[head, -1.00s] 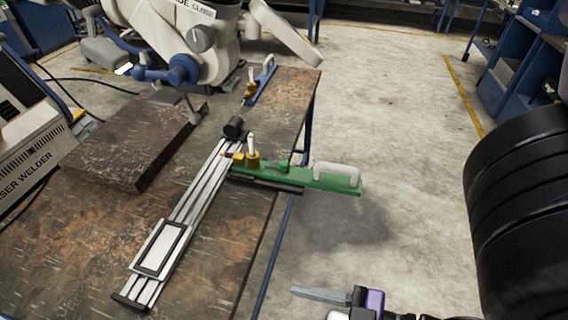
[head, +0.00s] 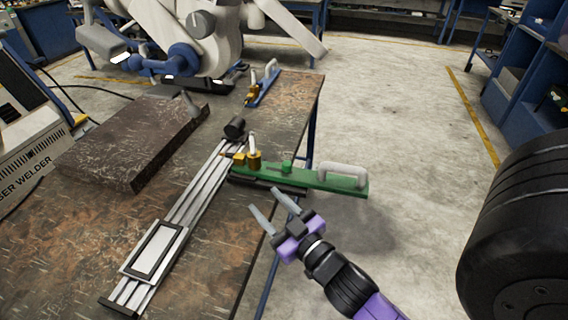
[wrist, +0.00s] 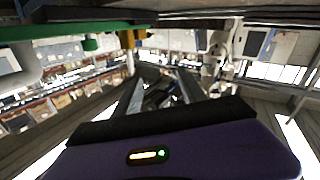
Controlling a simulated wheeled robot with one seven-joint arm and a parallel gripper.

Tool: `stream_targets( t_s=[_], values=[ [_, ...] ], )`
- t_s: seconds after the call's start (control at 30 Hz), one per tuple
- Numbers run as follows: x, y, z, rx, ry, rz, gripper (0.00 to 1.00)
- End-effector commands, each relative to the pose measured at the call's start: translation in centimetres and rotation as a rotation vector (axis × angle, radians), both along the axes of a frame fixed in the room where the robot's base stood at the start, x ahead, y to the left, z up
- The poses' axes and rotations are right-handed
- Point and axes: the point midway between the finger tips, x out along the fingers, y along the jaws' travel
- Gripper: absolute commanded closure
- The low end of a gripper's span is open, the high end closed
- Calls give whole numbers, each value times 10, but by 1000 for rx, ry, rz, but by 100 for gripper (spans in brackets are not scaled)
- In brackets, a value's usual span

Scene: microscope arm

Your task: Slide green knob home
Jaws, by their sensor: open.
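The green knob (head: 287,166) is a short green cylinder standing on a long green bar (head: 325,181). The bar sticks out past the table's right edge and has a pale handle (head: 343,173) at its outer end. My gripper (head: 263,200) is open and empty, in front of the bar and below the knob in the head view, apart from both. In the wrist view, the gripper's two grey fingers (wrist: 158,84) stand apart. There the bar (wrist: 35,33) runs across the upper left, with the knob (wrist: 90,44) hanging from it to the left of the fingers.
A metal rail (head: 195,190) with a framed plate (head: 154,249) lies on the table (head: 215,255). A yellow-based post with a white tip (head: 253,158) stands at the bar's inner end. A blue bar with a handle (head: 263,84) is farther back.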

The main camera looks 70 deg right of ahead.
Motion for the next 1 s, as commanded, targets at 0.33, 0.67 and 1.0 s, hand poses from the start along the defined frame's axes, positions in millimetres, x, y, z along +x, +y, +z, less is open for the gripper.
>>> stream_targets(
  t_s=[0.33, 0.67, 1.0],
  values=[
    [0, -133, -21, 66, -65, -317, 52],
    [-7, -143, -31, 169, -120, -363, 52],
    [24, -180, -28, 168, -121, -361, 52]
  ],
)
